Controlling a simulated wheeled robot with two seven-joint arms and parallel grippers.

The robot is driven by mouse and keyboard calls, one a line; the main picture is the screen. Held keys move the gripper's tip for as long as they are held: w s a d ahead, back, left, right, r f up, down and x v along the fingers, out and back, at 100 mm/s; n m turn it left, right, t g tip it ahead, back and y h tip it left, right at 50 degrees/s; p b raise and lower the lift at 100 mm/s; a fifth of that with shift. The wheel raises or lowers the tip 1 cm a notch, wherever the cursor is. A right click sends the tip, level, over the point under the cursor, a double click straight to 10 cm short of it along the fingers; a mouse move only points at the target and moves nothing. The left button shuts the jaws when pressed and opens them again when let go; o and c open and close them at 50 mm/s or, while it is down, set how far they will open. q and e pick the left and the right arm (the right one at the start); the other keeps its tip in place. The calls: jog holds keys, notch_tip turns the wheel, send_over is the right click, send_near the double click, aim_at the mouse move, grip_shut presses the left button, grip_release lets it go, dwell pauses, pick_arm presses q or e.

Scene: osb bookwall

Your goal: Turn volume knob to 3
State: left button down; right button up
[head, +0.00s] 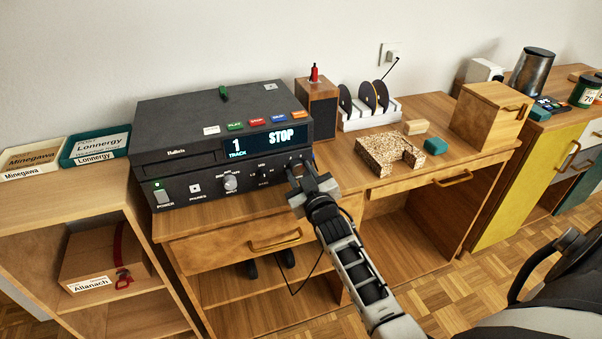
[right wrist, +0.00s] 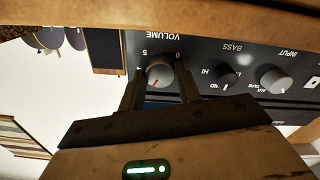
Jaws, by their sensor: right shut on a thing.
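The black stereo deck (head: 180,184) stands on the desk's left side, its display reading "1 TRACK STOP". My right gripper (head: 296,170) reaches its front panel at the right end and hides the volume knob in the head view. In the right wrist view, which is upside down, the grey volume knob (right wrist: 159,75) sits between the two fingertips of my right gripper (right wrist: 160,88), which is shut on it. Its red mark points down and slightly left in that picture, away from the "VOLUME" label. The labels 5 and 0 show beside it. My left gripper is not in view.
Bass and input knobs (right wrist: 273,79) sit beside the volume knob. A wooden speaker (head: 318,108), a white disc rack (head: 370,118) and a cork block (head: 380,150) stand to the right on the desk (head: 345,178). A drawer (head: 235,246) lies below the deck.

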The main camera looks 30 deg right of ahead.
jog(key=o, duration=1)
jog(key=shift+s, duration=0.1)
jog(key=v, duration=0.7)
jog(key=shift+s+a, duration=0.1)
jog(key=shift+s, duration=0.05)
jog(key=s+a+f+n+g+y, duration=0.1)
jog(key=s+a+f+g+y, duration=0.2)
jog(key=s+a, duration=0.6)
jog(key=s+a+f+g+y, duration=0.4)
jog(key=s+a+f, duration=0.4)
jog(key=s+a, duration=0.1)
jog(key=shift+s+a+n, duration=0.15)
jog(key=shift+s+n, duration=0.25)
jog(key=shift+s, duration=0.2)
